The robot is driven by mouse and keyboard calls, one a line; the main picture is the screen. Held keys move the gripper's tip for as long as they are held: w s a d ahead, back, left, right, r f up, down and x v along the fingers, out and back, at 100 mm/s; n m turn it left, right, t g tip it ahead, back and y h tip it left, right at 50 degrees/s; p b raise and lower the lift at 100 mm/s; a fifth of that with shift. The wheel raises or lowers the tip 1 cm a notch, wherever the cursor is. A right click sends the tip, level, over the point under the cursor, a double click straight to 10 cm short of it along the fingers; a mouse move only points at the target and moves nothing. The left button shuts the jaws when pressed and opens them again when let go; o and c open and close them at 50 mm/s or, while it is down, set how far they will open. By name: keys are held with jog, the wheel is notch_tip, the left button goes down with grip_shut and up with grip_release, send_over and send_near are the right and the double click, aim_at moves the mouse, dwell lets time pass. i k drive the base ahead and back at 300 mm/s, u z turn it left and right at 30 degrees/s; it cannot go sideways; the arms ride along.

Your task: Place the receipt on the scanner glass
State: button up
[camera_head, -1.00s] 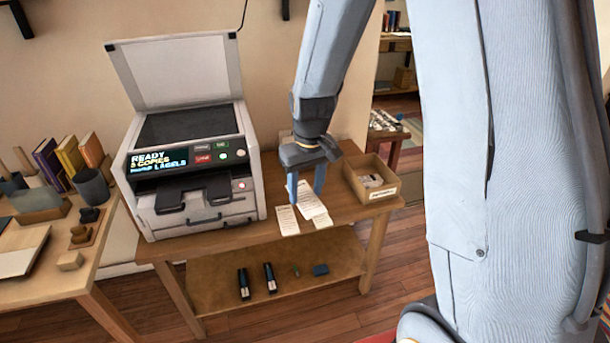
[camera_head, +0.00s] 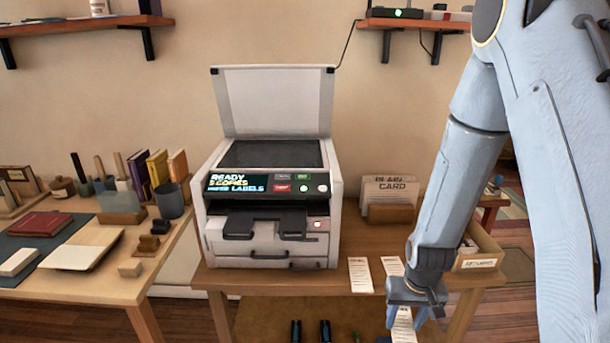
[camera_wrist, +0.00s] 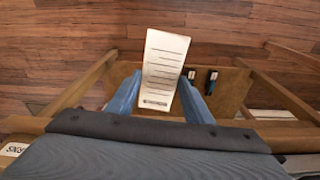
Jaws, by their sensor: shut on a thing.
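The scanner (camera_head: 270,225) stands on the wooden table with its lid (camera_head: 272,105) raised. Its dark scanner glass (camera_head: 270,154) is bare. My gripper (camera_head: 405,319) is down at the table's front edge, right of the scanner and lower than the glass. It is shut on a white receipt (camera_head: 403,332), which hangs between the blue fingers. In the wrist view the held receipt (camera_wrist: 165,60) shows printed lines and a barcode, and sticks out past the fingertips. Two other paper slips lie on the table, one on the left (camera_head: 360,275) and one behind my gripper (camera_head: 392,266).
A card holder (camera_head: 390,212) stands behind the slips. An open box (camera_head: 478,262) sits at the table's right end, partly behind my arm. A lower shelf (camera_head: 270,318) holds dark items. Wall shelves (camera_head: 415,24) hang above. The side table at left is cluttered.

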aim_at(288, 154)
jog(key=z, duration=1.3)
jog(key=k, duration=1.2)
jog(key=u, duration=1.45)
jog(key=i, duration=0.45)
jog(key=u, duration=0.05)
